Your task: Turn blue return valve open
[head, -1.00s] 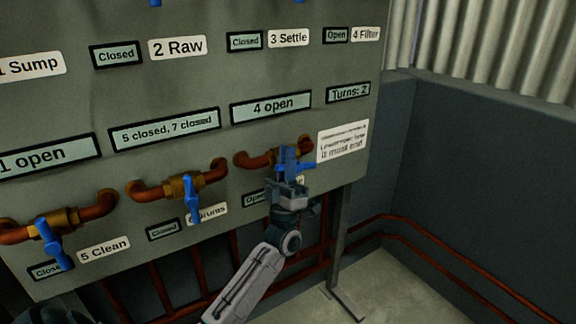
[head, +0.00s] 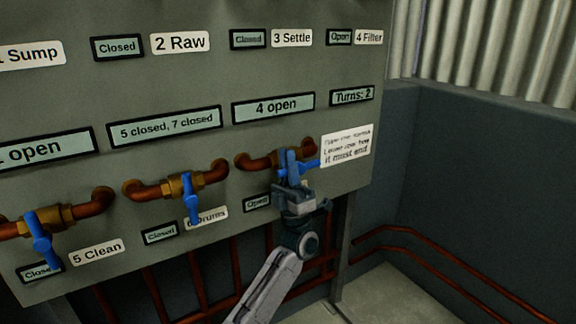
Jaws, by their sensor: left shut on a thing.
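The blue valve handle (head: 312,163) sits on the rightmost pipe of the lower row, under the "4 open" plate, and sticks out to the right. My left gripper (head: 289,165) is shut on this handle and hides part of it and of the brass valve body. The plate below the valve (head: 257,203) reads "Open". The name label beside that plate is hidden behind my gripper, so I cannot read which valve this is. My right gripper is not in view.
Two other blue handles hang downward, one by "5 Clean" (head: 41,240) and one by "Drums" (head: 191,197), with "Closed" plates. A white note (head: 347,146) is right of my gripper. Red pipes (head: 430,250) run along the wall at right.

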